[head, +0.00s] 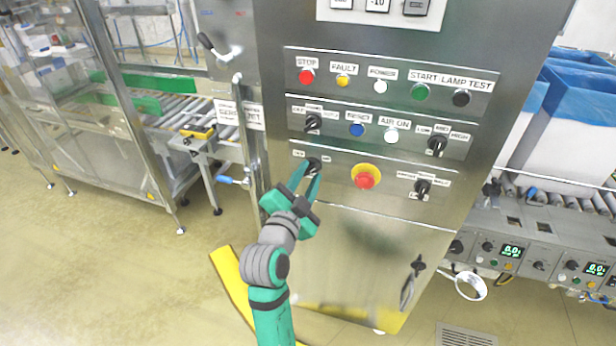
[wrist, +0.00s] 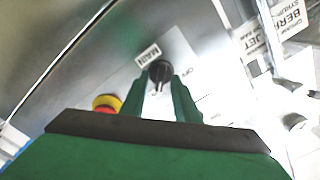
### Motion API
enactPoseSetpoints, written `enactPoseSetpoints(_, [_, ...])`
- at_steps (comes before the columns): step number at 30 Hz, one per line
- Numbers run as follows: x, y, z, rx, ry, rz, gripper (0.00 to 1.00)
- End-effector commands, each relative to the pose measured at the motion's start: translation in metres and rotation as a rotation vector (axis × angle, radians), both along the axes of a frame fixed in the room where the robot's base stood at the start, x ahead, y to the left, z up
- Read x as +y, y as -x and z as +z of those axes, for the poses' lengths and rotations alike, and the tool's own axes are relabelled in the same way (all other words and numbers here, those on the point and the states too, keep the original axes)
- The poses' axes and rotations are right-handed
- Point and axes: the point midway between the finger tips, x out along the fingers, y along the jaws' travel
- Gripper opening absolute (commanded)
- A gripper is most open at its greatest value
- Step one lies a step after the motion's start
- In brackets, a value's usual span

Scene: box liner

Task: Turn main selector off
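The main selector (head: 314,164) is a black rotary knob on the lowest row of the grey control panel (head: 350,237), at that row's left end. In the wrist view the selector (wrist: 159,70) sits beside a "MAIN" label (wrist: 149,54) and an "OFF" label (wrist: 187,72). My gripper (head: 311,178) is at the selector, and its green fingers (wrist: 160,90) reach up on either side of the knob's lower part with a gap between them. I cannot tell whether the fingers touch the knob. Part of the knob is hidden by the fingers in the head view.
A red emergency stop on a yellow ring (head: 366,177) is just right of the selector. Other knobs and buttons, such as the blue reset button (head: 357,130), fill the rows above. A door handle (head: 238,100) and hinge post stand left of the panel.

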Motion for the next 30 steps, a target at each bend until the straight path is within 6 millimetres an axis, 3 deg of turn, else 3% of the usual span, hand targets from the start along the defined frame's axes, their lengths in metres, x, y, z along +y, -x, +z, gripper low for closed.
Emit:
enactPoseSetpoints(2, [0.0007,0.0001,-0.0001,0.000,0.000,0.001,0.23])
enactPoseSetpoints(5, [0.0010,0.0002,-0.0001,0.000,0.000,0.001,0.00])
enactPoseSetpoints(19, [0.0002,0.0001,-0.0003,0.020,0.059,0.000,0.00])
enactPoseSetpoints(30, [0.0001,-0.0004,-0.0001,0.109,0.328,-0.001,0.00])
